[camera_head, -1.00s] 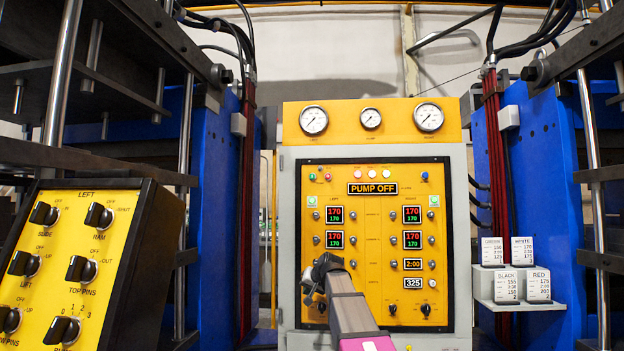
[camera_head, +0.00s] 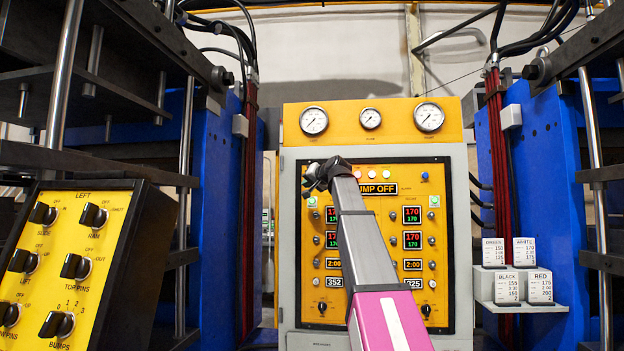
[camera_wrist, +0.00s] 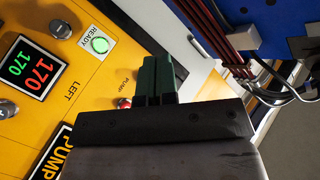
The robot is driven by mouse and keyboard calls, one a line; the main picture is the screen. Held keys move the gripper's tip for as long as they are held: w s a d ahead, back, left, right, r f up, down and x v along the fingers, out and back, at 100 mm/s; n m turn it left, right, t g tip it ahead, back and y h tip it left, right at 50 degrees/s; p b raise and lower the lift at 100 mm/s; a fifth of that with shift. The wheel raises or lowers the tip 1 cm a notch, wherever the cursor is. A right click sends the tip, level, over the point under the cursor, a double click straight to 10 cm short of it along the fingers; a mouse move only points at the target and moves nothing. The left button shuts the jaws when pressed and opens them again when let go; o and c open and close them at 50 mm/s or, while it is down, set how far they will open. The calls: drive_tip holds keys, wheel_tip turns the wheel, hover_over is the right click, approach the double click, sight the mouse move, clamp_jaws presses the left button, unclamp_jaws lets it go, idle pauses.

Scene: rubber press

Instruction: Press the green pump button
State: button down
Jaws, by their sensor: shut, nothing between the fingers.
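The yellow control panel (camera_head: 385,225) stands in the middle of the head view. My gripper (camera_head: 309,184) is at its upper left corner, in front of the spot where the green pump button sits. The green button is hidden in both views now. In the wrist view my gripper (camera_wrist: 156,72) shows dark green fingers, shut together and empty. A red button (camera_wrist: 123,103) beside the PUMP label peeks out next to the fingers. I cannot tell whether the fingertips touch the panel. The black display (camera_head: 380,189) is partly covered by my arm and reads "UMP OFF".
A round green READY light (camera_wrist: 100,45) lies near the fingers. A red and green number display (camera_wrist: 33,66) is beside it. A yellow side panel (camera_head: 65,265) with black knobs stands at left. Blue press frames (camera_head: 222,220) flank the cabinet. Labelled blocks (camera_head: 540,286) sit on a right shelf.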

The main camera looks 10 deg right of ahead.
drive_tip(key=r, duration=0.2)
drive_tip(key=shift+s+r, duration=0.35)
drive_tip(key=shift+r, duration=0.05)
drive_tip(key=shift+w, duration=0.1)
drive_tip(key=w+d, duration=0.2)
drive_tip(key=w, duration=0.6)
drive_tip(key=shift+d, duration=0.35)
drive_tip(key=shift+w, duration=0.2)
idle(1.6)
drive_tip(key=shift+w+d, duration=0.1)
drive_tip(key=shift+w, duration=0.2)
drive_tip(key=shift+w+d, duration=0.3)
drive_tip(key=shift+w, duration=0.55)
idle(1.2)
drive_tip(key=shift+s, duration=0.15)
drive_tip(key=shift+s+a, duration=0.2)
drive_tip(key=shift+s, duration=0.35)
drive_tip(key=shift+s+a, duration=0.2)
drive_tip(key=shift+s, duration=0.35)
